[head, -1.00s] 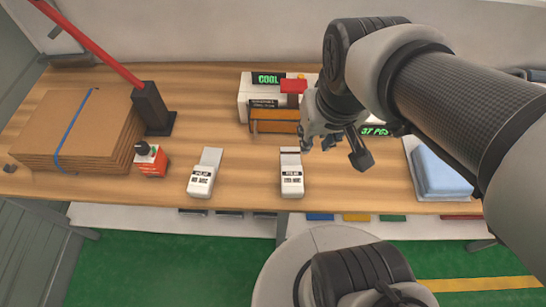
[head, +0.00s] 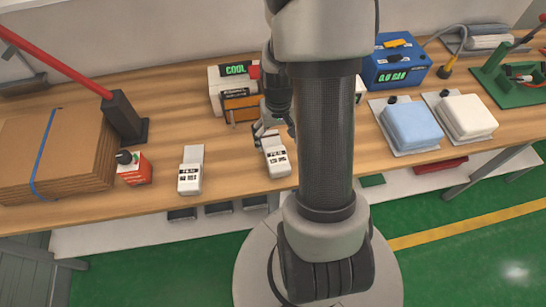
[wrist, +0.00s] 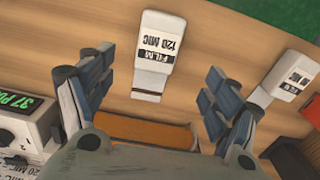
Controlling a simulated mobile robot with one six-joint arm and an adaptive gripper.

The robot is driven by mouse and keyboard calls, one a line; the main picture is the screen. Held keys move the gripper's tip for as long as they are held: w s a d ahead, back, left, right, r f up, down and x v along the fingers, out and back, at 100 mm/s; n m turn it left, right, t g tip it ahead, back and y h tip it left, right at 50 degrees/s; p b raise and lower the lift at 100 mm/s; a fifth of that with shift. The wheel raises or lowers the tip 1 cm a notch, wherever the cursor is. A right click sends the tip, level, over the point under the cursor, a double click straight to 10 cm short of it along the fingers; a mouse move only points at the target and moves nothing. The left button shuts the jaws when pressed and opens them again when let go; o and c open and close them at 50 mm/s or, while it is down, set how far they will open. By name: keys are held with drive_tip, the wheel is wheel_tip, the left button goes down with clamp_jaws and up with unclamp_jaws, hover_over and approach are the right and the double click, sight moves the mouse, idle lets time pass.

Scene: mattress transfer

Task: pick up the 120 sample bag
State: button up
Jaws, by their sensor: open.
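The 120 sample bag (wrist: 157,48) is a white packet labelled "FILM 120 MIC" in the wrist view, lying on the wooden table (wrist: 110,30). It also shows in the head view (head: 276,158), just in front of my gripper (head: 274,130). In the wrist view my gripper (wrist: 150,95) is open, with a finger on each side and the bag ahead between them. A second, similar white bag (wrist: 290,76) lies to the right in the wrist view, and to the left in the head view (head: 190,172).
A white device with a "COOL" display (head: 226,98) and an orange-brown block (head: 240,108) stand behind my gripper. A red box (head: 134,170) and cardboard stack (head: 60,150) are left. Blue (head: 411,124) and white (head: 467,116) pads are right. Table between the bags is clear.

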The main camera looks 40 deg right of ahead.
sight(277, 157)
wheel_tip(277, 157, down, 8)
drive_tip(key=shift+r+b, duration=0.15)
drive_tip(key=shift+b, duration=0.85)
drive_tip(key=f+b, duration=0.1)
drive_tip(key=f, duration=0.1)
drive_tip(key=f+b, duration=0.1)
drive_tip(key=f, duration=0.2)
drive_tip(key=shift+w+d+f, duration=0.1)
drive_tip(key=shift+w+d, duration=0.05)
drive_tip(key=shift+d, duration=0.05)
drive_tip(key=c, duration=1.2)
